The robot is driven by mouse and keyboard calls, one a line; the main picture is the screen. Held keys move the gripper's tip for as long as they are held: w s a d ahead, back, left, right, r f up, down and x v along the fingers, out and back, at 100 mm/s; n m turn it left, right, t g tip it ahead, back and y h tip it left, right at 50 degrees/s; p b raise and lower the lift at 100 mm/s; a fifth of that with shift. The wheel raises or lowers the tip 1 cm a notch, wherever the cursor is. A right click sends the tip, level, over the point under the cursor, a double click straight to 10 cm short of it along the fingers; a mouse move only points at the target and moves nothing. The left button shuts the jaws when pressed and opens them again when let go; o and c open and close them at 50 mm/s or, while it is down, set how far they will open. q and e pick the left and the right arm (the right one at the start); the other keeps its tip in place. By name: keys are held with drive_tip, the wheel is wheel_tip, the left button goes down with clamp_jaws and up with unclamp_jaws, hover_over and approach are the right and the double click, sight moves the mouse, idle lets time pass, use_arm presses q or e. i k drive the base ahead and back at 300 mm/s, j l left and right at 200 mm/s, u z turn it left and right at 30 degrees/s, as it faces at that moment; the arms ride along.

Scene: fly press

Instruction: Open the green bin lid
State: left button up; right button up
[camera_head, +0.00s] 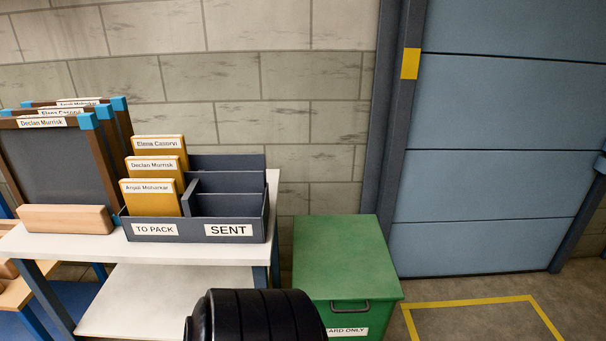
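The green bin (320,310) stands on the floor right of the white table, against the block wall. Its flat green lid (345,253) lies shut on top. A dark handle (350,306) shows on the bin's front, just below the lid's front edge. A white label (348,332) under it reads "...ARD ONLY"; its left part is hidden by a black ribbed part in the foreground. Neither of my grippers is in view.
A white table (75,246) at left holds a dark divided tray (200,229) with yellow card packs, a wooden block (66,219) and framed boards (50,160). A blue shutter door (500,140) and yellow floor marking (465,303) lie right of the bin, where the floor is clear.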

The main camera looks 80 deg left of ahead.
sight(337, 259)
drive_tip(key=u, duration=2.05)
drive_tip(key=k+j+z, duration=0.15)
drive_tip(key=i+l, duration=0.05)
